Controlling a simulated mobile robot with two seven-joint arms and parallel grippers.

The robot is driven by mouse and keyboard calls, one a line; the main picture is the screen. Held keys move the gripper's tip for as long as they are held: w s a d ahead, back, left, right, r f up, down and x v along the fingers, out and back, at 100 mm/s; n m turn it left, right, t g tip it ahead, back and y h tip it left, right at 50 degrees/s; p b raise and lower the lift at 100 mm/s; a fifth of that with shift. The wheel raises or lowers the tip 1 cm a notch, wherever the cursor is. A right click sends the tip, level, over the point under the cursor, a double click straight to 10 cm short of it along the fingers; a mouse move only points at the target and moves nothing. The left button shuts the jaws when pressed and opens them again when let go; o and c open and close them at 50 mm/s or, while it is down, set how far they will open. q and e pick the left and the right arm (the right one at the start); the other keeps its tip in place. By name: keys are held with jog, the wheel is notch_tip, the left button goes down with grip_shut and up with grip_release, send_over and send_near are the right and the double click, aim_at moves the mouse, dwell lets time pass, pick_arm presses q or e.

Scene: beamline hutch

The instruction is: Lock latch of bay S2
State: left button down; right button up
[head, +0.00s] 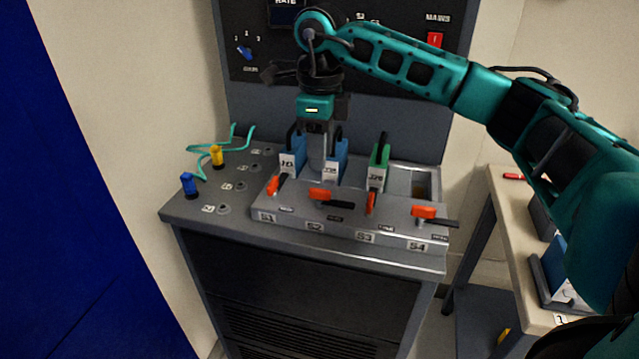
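Bay S2's latch (322,194) has an orange end at the left and a dark bar reaching right, lying crosswise above the S2 label (315,227). A blue module (336,168) with a black handle stands upright in bay S2. My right gripper (318,150) points down between the S1 and S2 modules, behind and above the S2 latch and apart from it. Its fingertips are partly hidden, and I cannot tell how far apart they are. My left gripper is not in view.
Bay S1 holds a blue module (291,160), bay S3 a green one (379,167); bay S4 (422,186) looks empty. Latches S1 (274,185), S3 (371,203) and S4 (424,211) are near. Blue (189,187) and yellow (217,157) plugs stand left. A side table (508,215) stands right.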

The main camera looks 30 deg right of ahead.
aim_at(320, 190)
notch_tip(320, 190, down, 8)
jog(key=shift+r, duration=0.15)
jog(key=shift+c, duration=0.3)
grip_shut()
